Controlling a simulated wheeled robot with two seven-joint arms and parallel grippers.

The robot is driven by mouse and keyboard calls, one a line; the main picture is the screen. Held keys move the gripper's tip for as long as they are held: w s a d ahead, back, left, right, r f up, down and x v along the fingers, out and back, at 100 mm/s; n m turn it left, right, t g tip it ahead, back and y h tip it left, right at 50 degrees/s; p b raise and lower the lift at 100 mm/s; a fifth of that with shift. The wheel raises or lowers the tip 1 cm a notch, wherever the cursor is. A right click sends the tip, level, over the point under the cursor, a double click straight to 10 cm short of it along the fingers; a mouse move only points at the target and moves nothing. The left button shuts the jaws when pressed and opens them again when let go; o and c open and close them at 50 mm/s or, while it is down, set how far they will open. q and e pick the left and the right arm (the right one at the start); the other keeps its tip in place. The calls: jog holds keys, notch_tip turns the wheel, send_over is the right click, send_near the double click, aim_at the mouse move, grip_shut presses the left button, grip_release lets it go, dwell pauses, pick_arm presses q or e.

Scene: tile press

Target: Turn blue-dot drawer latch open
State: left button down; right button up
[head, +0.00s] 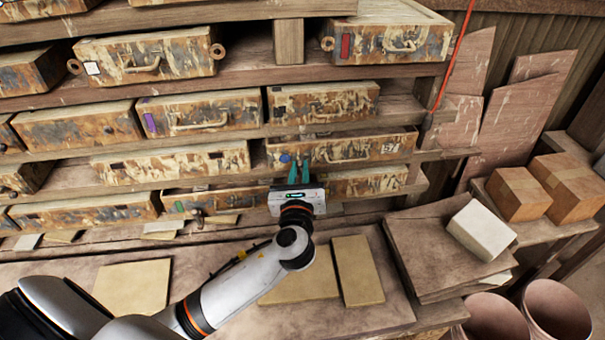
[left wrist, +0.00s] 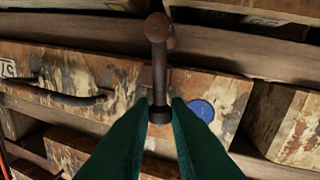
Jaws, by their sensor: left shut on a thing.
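The blue-dot drawer (head: 350,147) is a worn, paint-stained wooden drawer in the rack, right of the middle in the head view. Its blue dot (head: 285,158) shows just left of my fingertips, and in the left wrist view the dot (left wrist: 202,110) is right of them. The latch (left wrist: 157,55) is a dark metal bar with a round knob at its upper end in the left wrist view. My left gripper (head: 299,168) has its green fingers closed on the collar end of the latch, against the drawer front. In the head view the fingers hide the latch. My right gripper is out of view.
A dark pull handle (left wrist: 55,93) lies beside the latch on the same drawer. Other drawers fill the shelves around it. Below, the bench holds flat tan tiles (head: 358,270); a white block (head: 480,230) and cardboard boxes (head: 518,193) stand at the right.

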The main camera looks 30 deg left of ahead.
pick_arm(q)
jog(key=f+n+b, duration=0.1)
jog(key=n+b, duration=0.1)
jog(key=s+a+n+y+b, duration=0.1)
jog(key=n+b, duration=0.2)
jog(key=a+f+n+b, duration=0.1)
jog(key=n+b, duration=0.1)
jog(key=shift+s+a+f+n+t+y, duration=0.15)
jog(key=shift+s+f+n+t+y, duration=0.15)
jog(key=shift+s+n, duration=0.1)
jog(key=shift+s+a+f+n+g+y+b, duration=0.2)
jog(key=shift+f+n+y+b, duration=0.35)
jog(key=shift+n+b, duration=1.3)
jog(key=shift+s+a+f+n+g+y+b, duration=0.25)
jog(key=shift+f+n+b, duration=0.4)
jog(key=shift+n+b, duration=1.15)
jog(key=shift+w+a+f+n+g+y+b, duration=0.1)
jog(key=shift+f+n+y+b, duration=0.45)
jog(key=shift+n+b, duration=1.3)
jog(key=shift+f, duration=0.1)
jog(key=c, duration=1.7)
grip_release()
jog(key=shift+c, duration=0.2)
jog(key=shift+o, duration=1.1)
jog(key=shift+s, duration=0.15)
